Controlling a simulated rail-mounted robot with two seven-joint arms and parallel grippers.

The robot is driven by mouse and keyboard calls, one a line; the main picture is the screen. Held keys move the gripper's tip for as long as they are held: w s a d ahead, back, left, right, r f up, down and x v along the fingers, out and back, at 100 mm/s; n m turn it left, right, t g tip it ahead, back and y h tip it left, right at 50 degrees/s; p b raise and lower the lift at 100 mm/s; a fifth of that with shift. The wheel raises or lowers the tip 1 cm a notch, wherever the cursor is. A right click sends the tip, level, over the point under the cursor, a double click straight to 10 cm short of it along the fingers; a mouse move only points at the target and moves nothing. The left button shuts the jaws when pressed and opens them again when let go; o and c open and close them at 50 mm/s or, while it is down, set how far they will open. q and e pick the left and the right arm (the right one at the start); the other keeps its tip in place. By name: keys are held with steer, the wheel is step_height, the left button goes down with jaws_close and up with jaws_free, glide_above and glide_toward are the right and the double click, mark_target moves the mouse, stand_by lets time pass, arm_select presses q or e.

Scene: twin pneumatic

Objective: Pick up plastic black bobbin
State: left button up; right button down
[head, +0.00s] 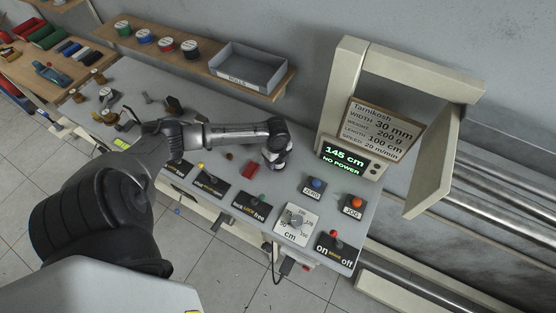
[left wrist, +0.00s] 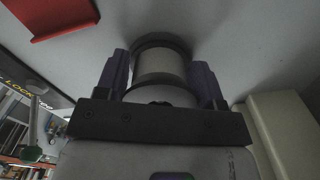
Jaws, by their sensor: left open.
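The bobbin (left wrist: 160,68) has black flanges and a pale grey core, and stands on the grey bench top in the left wrist view. My left gripper (left wrist: 161,76) is open, with one purple finger on each side of the bobbin. I cannot tell whether the fingers touch it. In the head view my left gripper (head: 275,158) points down at the bench, left of the display, and largely hides the bobbin. My right gripper is not in view.
A red piece (head: 251,167) lies left of the gripper. Switch plates, a blue button (head: 317,184) and an orange button (head: 356,202) line the bench front. The machine display (head: 349,160) stands to the right. A shelf with several spools and a grey tray (head: 249,70) is behind.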

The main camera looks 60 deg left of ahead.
arm_select(q)
steer(key=c, duration=0.5)
steer(key=shift+r, duration=0.15)
